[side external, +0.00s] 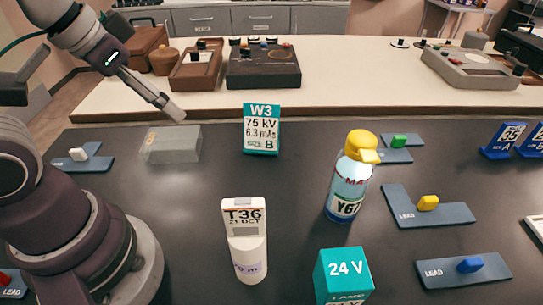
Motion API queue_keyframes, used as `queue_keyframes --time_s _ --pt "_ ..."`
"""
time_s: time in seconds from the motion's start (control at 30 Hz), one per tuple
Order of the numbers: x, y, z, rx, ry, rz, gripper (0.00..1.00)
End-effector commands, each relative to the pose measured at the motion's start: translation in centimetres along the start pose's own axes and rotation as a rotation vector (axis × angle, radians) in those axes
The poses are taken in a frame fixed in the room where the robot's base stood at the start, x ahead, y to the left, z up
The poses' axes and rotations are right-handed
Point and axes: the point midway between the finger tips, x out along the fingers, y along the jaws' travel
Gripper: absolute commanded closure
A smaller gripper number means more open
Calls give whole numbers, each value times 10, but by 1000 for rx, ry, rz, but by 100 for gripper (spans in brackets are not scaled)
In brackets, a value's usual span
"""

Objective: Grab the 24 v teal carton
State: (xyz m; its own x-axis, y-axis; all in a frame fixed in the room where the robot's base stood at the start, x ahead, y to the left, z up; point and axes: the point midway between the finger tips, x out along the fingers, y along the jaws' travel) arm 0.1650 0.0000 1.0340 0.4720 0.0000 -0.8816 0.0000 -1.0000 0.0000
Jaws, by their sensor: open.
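The teal carton marked "24 V" (345,270) stands upright at the bottom centre of the side external view. Its lower part is cut off by the frame edge. Another teal and white carton, marked "W3 75 kV" (262,130), stands farther back near the table's far edge. My gripper (172,106) is at the upper left, pointing down and right. It is open, seen nearly edge-on, with nothing visible in it, above and beside a clear box (171,145). It is far from the 24 V carton, up and to the left.
A white "T36" bottle (246,240) stands left of the 24 V carton. A yellow-capped spray bottle (350,177) stands behind it. Grey lead pieces with coloured knobs (465,270) lie to the right. The dark table (305,165) is clear between the W3 carton and spray bottle.

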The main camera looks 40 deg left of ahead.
Motion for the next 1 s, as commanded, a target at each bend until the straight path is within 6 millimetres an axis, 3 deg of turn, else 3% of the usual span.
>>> queue_keyframes --time_s 0.03,0.2,0.47,0.57,0.67,0.8,0.9,1.0 --pt "0 0 0 0 0 0 27" --pt "0 0 0 0 0 0 9" --pt "0 0 0 1 -1 0 9" --pt "0 8 -9 36 -25 20 9" --pt "3 34 -32 137 -97 71 9" --pt "22 96 -58 325 -222 140 9" --pt "42 149 -59 464 -308 171 9" --pt "62 198 -44 589 -380 186 9"
